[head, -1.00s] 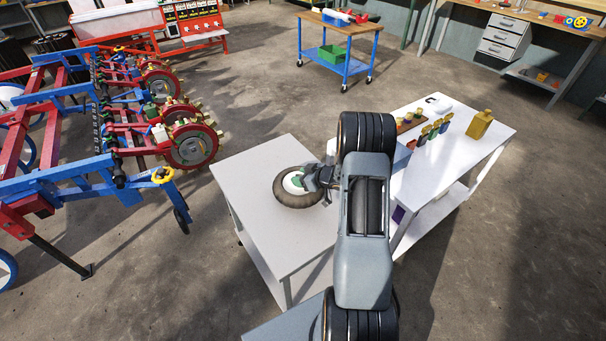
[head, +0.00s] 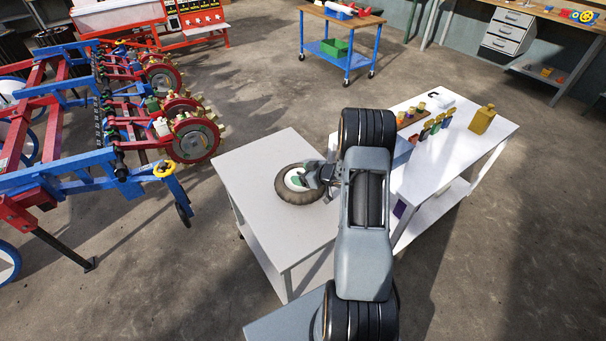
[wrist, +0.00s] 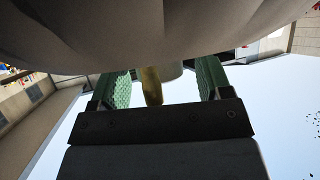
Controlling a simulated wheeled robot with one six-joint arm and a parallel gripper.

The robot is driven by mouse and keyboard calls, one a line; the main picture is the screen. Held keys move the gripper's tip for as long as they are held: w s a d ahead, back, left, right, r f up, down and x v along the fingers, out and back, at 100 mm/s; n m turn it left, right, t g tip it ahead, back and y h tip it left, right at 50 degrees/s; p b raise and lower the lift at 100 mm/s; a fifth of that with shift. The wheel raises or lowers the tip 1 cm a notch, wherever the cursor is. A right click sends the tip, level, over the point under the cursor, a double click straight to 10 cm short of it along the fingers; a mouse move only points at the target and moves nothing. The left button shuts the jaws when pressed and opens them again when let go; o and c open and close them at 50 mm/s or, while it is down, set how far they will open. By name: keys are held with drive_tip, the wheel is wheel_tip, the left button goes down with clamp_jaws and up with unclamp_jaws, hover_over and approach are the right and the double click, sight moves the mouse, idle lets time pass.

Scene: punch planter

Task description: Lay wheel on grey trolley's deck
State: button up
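The wheel (head: 284,190), a dark tyre with a pale centre, lies flat over the deck of the pale grey trolley (head: 262,226) in the head view. Whether its underside touches the deck cannot be seen. My gripper (head: 298,181) reaches in from the right over the wheel's centre. In the wrist view the tyre (wrist: 160,35) fills the top. The two green-padded fingers of my gripper (wrist: 163,85) stand apart, one each side of a yellowish stub (wrist: 152,87) and pale hub. Gaps show between stub and fingers; their tips are hidden behind the tyre.
A white table (head: 470,148) at the right carries a yellow bottle (head: 482,120) and several small coloured items. A red and blue planter (head: 90,170) stands at the left. A blue cart (head: 345,55) is further back. The trolley's deck is bare around the wheel.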

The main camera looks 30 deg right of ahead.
drive_tip(key=shift+r, duration=0.2)
drive_tip(key=p+v, duration=0.1)
drive_tip(key=v, duration=1)
drive_tip(key=a+r+m+g+h, duration=0.1)
drive_tip(key=a+r+m+h, duration=0.1)
drive_tip(key=r+h, duration=0.4)
drive_tip(key=a+r+m+g+h, duration=0.1)
drive_tip(key=a+r+m+h, duration=0.15)
drive_tip(key=r, duration=0.65)
drive_tip(key=s+a+r+g+y, duration=0.1)
drive_tip(key=s+a+g, duration=0.1)
drive_tip(key=s+a, duration=0.6)
drive_tip(key=s+a+r+m+g+y, duration=0.1)
drive_tip(key=s+a+g+y, duration=0.1)
drive_tip(key=s+a, duration=0.6)
drive_tip(key=shift+s+r+g, duration=0.15)
drive_tip(key=shift+s+g, duration=0.3)
drive_tip(key=shift+g, duration=0.35)
